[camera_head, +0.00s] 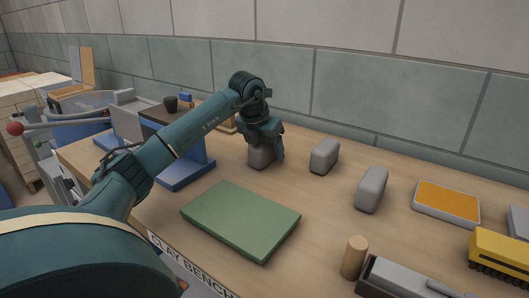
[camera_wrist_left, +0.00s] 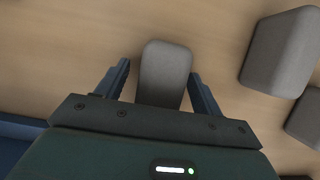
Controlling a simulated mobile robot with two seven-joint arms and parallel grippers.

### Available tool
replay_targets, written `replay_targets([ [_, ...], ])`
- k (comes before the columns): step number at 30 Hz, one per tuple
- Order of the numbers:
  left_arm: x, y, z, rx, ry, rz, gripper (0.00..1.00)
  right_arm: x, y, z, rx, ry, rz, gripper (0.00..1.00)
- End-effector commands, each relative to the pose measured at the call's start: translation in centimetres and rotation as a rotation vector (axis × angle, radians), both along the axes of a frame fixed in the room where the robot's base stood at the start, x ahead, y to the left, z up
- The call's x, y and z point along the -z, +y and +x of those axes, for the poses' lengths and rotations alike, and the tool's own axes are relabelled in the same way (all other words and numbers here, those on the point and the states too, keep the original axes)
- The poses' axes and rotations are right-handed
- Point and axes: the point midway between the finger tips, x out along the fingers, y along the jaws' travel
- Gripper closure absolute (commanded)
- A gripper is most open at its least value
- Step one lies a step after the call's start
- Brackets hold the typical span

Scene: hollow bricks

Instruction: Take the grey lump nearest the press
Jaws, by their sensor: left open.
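Three grey lumps stand in a row on the bench. The leftmost lump (camera_head: 259,158) is closest to a blue frame (camera_head: 187,174) that looks like the press, partly hidden behind my left arm. My left gripper (camera_head: 266,147) points down over this lump. In the left wrist view the same lump (camera_wrist_left: 165,72) lies between the two open fingers of my gripper (camera_wrist_left: 159,70), with a gap on both sides. The middle lump (camera_head: 323,156) and the right lump (camera_head: 371,190) stand apart to the right. My right gripper does not show.
A green mat (camera_head: 241,218) lies in front of the lumps. A wooden cylinder (camera_head: 354,257), a grey tool (camera_head: 400,280), a yellow brush-like block (camera_head: 500,252) and an orange-topped tray (camera_head: 446,202) are to the right. A tiled wall stands behind the bench.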

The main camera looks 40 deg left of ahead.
Motion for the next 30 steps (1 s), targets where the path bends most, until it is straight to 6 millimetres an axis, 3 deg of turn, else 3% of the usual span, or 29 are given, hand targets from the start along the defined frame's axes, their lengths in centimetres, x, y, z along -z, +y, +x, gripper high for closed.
replay_targets([
  [24, 0.45, 0.00, -0.04, 0.000, 0.001, 0.000, 0.33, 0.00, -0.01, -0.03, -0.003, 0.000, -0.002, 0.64],
  [30, 0.44, 0.01, -0.04, 0.000, 0.000, 0.000, 0.48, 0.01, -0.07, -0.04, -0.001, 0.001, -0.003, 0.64],
])
